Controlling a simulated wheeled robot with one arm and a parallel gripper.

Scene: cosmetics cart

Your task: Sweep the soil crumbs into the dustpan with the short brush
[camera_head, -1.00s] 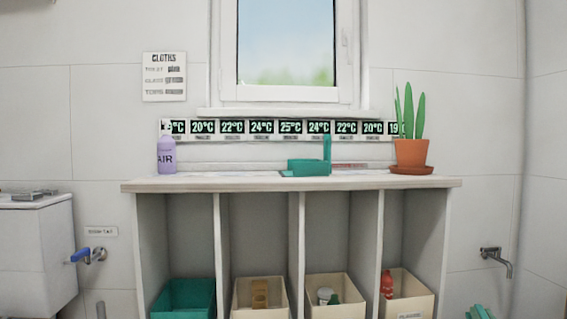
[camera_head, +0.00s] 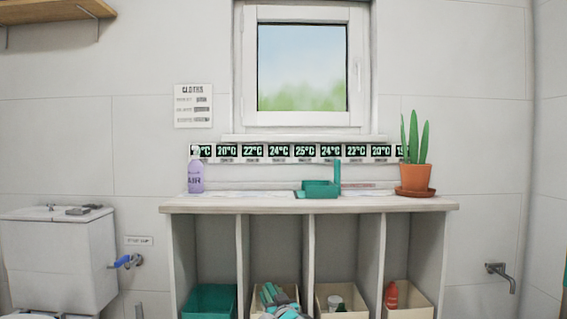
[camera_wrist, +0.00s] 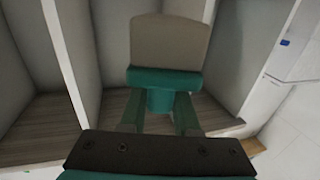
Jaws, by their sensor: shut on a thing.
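My gripper (camera_wrist: 159,110) is shut on the teal handle of a short brush (camera_wrist: 168,45) with a wide grey-beige bristle head, pointing away from the wrist. In the head view my gripper (camera_head: 272,294) shows low, in front of the second compartment; the brush is hard to make out there. The teal dustpan (camera_head: 318,189), with its upright handle, sits on the shelf top, right of centre and well above my gripper. I cannot clearly make out soil crumbs on the shelf top.
A purple AIR bottle (camera_head: 196,177) stands at the left of the shelf top (camera_head: 250,205), a potted plant (camera_head: 414,178) at the right. Bins fill the lower compartments, with a teal bin (camera_head: 209,300) at left. Dividers (camera_head: 308,250) stand between them. A white cistern (camera_head: 60,255) is at left.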

